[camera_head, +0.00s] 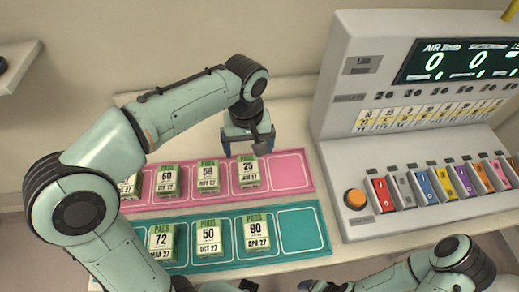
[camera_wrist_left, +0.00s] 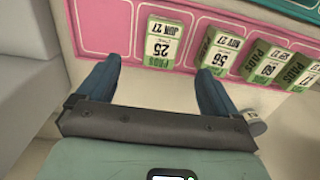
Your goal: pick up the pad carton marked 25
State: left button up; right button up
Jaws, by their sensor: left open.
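The pad carton marked 25 (camera_head: 249,173) is green and white and stands in a marked slot of the pink tray (camera_head: 305,187). It is the rightmost carton in that row. It also shows upside down in the left wrist view (camera_wrist_left: 163,42). My left gripper (camera_head: 248,147) is open and empty, behind and above this carton in the head view. In the left wrist view its two blue fingers (camera_wrist_left: 157,70) are spread, with the carton beyond their tips and roughly between them. My right gripper (camera_head: 318,286) is at the bottom edge, mostly cut off.
The carton marked 56 (camera_head: 207,176) stands beside it, then one marked 60 (camera_head: 167,180). The teal tray (camera_head: 318,240) in front holds cartons marked 72, 50 and 90. Each tray's rightmost slot is empty. A grey console (camera_head: 338,125) with coloured switches stands right.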

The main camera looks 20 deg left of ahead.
aim_at(248, 169)
pick_arm(q)
jog(key=f, duration=0.5)
jog(key=f+b, duration=0.1)
jog(key=f, duration=0.1)
jog(key=shift+s+f, duration=0.25)
jog(key=shift+f, duration=0.05)
jog(key=f, duration=0.5)
jog(key=shift+w+a+f, duration=0.3)
jog(key=shift+f, duration=0.05)
jog(key=c, duration=1.2)
pick_arm(e)
jog(key=shift+s+f, duration=0.6)
jog(key=shift+f, duration=0.3)
